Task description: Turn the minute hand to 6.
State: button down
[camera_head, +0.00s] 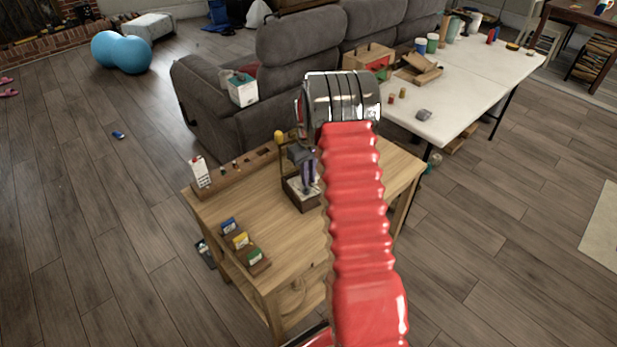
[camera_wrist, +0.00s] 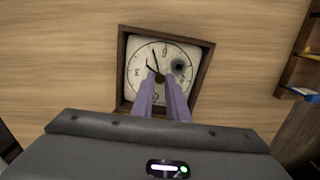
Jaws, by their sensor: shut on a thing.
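A square clock with a dark wooden frame (camera_head: 290,204) lies face up on the small wooden table. In the wrist view its pale face (camera_wrist: 134,60) appears upside down, with the 6 at the top and the 3 at the left. The longer black hand (camera_wrist: 154,55) points a little left of the 6, near the 5. A shorter hand (camera_wrist: 150,68) points further left, about the 4. The fingers hide the lower face. My gripper (camera_head: 309,183) also shows in the head view.
A grey sofa (camera_head: 300,50) stands behind. A white table (camera_head: 470,85) with several items is at the right.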

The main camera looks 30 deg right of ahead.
jog(key=shift+m, duration=2.4)
jog(key=c, duration=2)
grip_release()
jog(key=shift+c, duration=0.2)
notch_tip(320, 180, up, 14)
jog(key=shift+f, duration=0.15)
jog(key=shift+w, duration=0.1)
